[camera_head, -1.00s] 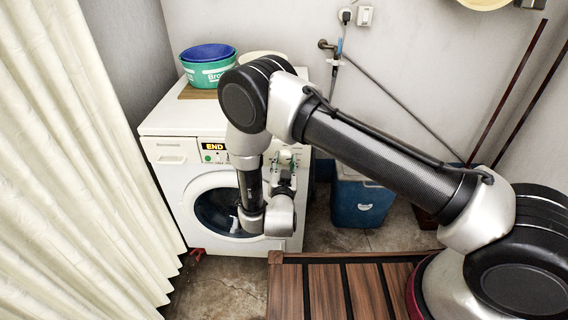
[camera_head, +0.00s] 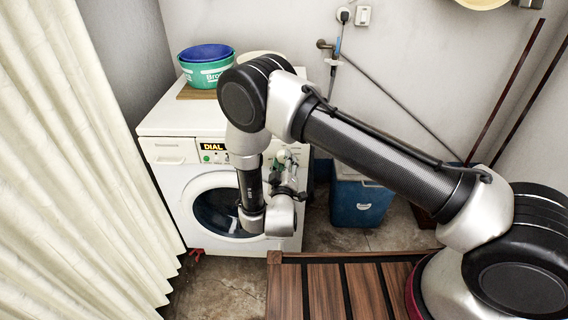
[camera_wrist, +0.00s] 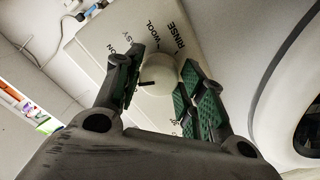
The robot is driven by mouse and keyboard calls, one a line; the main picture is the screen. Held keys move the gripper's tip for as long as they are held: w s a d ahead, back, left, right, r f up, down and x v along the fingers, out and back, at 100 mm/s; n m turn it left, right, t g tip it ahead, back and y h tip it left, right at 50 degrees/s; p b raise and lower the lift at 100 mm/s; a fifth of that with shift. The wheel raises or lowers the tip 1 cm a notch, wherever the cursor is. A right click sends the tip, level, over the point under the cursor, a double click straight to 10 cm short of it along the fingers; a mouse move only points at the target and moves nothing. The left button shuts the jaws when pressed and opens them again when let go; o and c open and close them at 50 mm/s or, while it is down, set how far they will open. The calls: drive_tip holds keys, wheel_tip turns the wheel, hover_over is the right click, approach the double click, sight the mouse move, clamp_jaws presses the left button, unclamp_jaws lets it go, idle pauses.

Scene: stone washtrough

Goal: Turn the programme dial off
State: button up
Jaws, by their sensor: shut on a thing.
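The programme dial (camera_wrist: 160,78) is a round cream knob on the washing machine's pale panel, with a dark pointer mark across its left side. Printed words around it include RINSE and WOOL. My gripper (camera_wrist: 163,72) has its two green-padded fingers on either side of the dial and is shut on it. In the head view my gripper (camera_head: 284,168) is at the right of the machine's front panel, partly hidden by my arm.
A round door (camera_head: 215,210) lies below the panel. A green tub (camera_head: 207,72) with a blue one in it stands on top of the machine. A cream curtain (camera_head: 75,180) hangs at left. A blue box (camera_head: 360,202) and slatted wooden surface (camera_head: 330,290) are at right.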

drive_tip(key=shift+r+n, duration=0.1)
drive_tip(key=shift+n, duration=2.1)
drive_tip(key=o, duration=1)
drive_tip(key=s, duration=0.7)
drive_tip(key=shift+s, duration=0.2)
drive_tip(key=shift+a, duration=0.1)
